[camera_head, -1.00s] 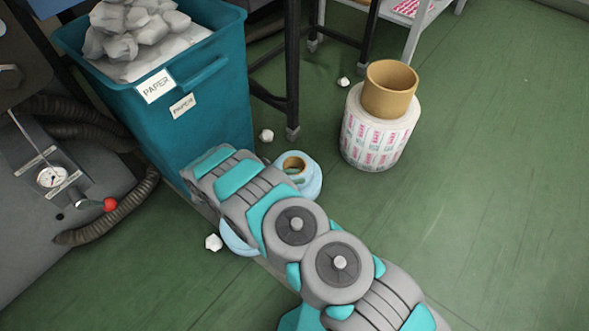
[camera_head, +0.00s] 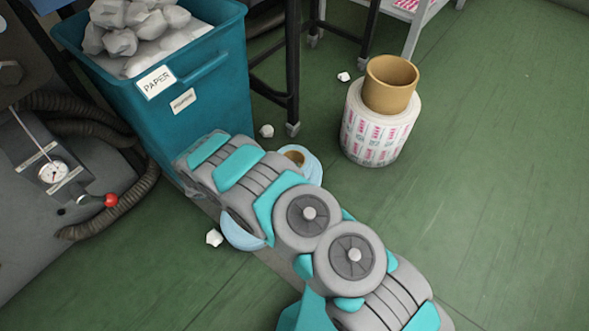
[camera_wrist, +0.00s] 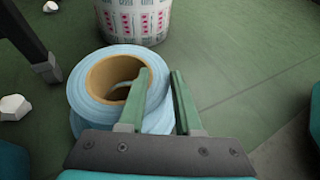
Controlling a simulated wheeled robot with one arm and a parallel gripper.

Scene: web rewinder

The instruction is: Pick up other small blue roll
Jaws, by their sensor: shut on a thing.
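A light blue roll (camera_head: 314,170) with a brown cardboard core stands on the floor right of the paper bin, partly hidden by my arm in the head view. In the wrist view this blue roll (camera_wrist: 88,108) sits in front of my gripper (camera_wrist: 160,76), with more blue roll below it. One finger reaches into the core and the other is outside the right side, so the fingers are shut on the roll's wall. Another blue roll (camera_head: 240,236) shows left of my arm, mostly hidden. My fingers are hidden in the head view.
A teal paper bin (camera_head: 205,120) stands left. A printed white roll (camera_head: 375,135) with a brown core (camera_head: 390,88) on it stands behind right; the printed roll (camera_wrist: 132,22) is close behind the blue roll. Table legs (camera_head: 292,70) stand behind. Floor at right is clear.

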